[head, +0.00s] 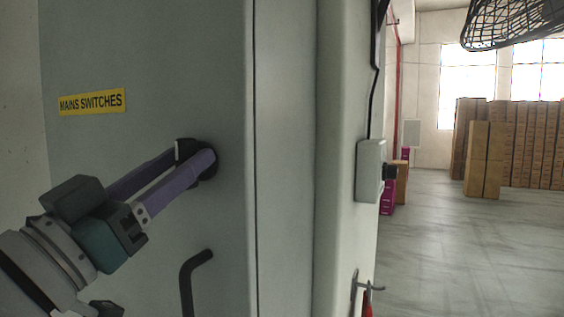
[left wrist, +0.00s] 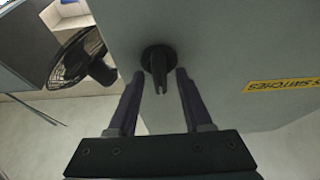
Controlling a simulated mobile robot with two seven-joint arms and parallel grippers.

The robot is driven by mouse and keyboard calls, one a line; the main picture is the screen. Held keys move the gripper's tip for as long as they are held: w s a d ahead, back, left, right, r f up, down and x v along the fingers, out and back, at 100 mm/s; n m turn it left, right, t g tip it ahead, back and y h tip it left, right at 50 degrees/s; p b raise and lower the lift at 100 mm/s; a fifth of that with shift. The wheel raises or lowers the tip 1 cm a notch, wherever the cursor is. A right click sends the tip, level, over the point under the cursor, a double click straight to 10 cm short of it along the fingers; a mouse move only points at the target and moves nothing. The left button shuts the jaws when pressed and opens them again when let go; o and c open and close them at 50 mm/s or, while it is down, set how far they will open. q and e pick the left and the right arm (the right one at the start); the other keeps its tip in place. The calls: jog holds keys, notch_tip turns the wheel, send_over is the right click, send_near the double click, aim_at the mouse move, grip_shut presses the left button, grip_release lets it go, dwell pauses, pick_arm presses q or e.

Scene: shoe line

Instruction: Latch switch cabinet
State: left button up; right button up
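The grey switch cabinet (head: 150,60) fills the left of the head view, with a yellow "MAINS SWITCHES" label (head: 92,101) on its door. The label also shows in the left wrist view (left wrist: 283,87). A round black latch knob (left wrist: 157,60) with a narrow grip sits on the door. My left gripper (head: 196,154) has its purple fingers at the knob, which they partly hide in the head view. In the left wrist view the fingers (left wrist: 159,73) stand apart on either side of the knob, with gaps visible. A black pull handle (head: 187,283) is below. My right gripper is not in view.
A pale column (head: 342,60) with a grey switch box (head: 370,170) stands right of the cabinet. A black wire fan cage (head: 512,20) hangs at top right. Cardboard stacks (head: 520,140) stand at the back. The floor (head: 470,250) on the right is clear.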

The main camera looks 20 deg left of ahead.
pick_arm(q)
jog(key=b+v, duration=0.6)
jog(key=v, duration=0.3)
jog(key=shift+s, duration=0.45)
jog(key=shift+f, duration=0.1)
jog(key=d+f+m+g+h+p, duration=0.1)
jog(key=d+f+m+g+p, duration=0.1)
jog(key=d+f+g+p, duration=0.55)
jog(key=s+f+g+y+p, duration=0.2)
jog(key=s+f+g+p, duration=0.1)
jog(key=s+f+g, duration=0.5)
jog(key=s+g, duration=0.3)
jog(key=shift+a+f+n, duration=0.2)
jog(key=shift+a+n, duration=0.05)
jog(key=shift+n, duration=0.05)
jog(key=shift+s+g, duration=0.15)
jog(key=shift+g, duration=0.1)
